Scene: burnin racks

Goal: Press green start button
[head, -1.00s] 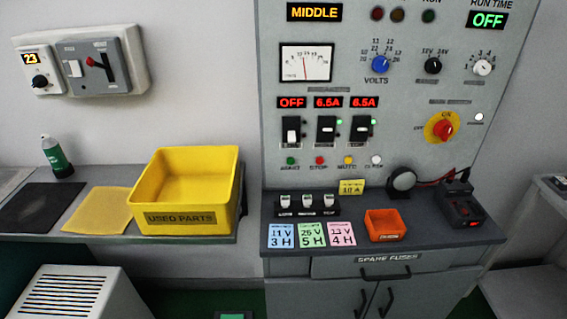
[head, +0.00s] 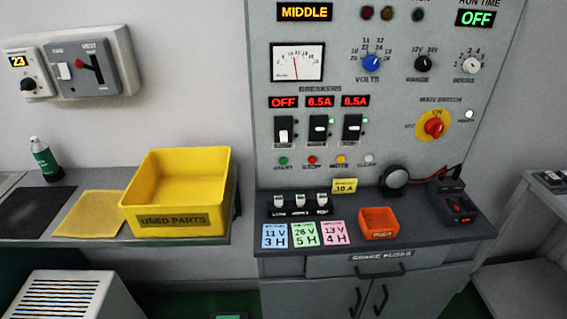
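The green start button (head: 283,161) is a small round button low on the grey control panel (head: 400,110), at the left end of a row. A red stop button (head: 312,160), a yellow mute button (head: 341,159) and a pale button (head: 369,158) sit to its right. Above the row are three breakers; the left one (head: 283,130) has a red OFF display, the other two read 6.5A. The run time display (head: 481,18) reads OFF. Neither of my grippers is in view.
Below the panel, a dark counter (head: 350,252) holds coloured cards, small switches, an orange bin (head: 379,223) and a black device (head: 458,207). A yellow used parts bin (head: 180,222) stands on the left shelf. A vented white box (head: 68,295) is at lower left.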

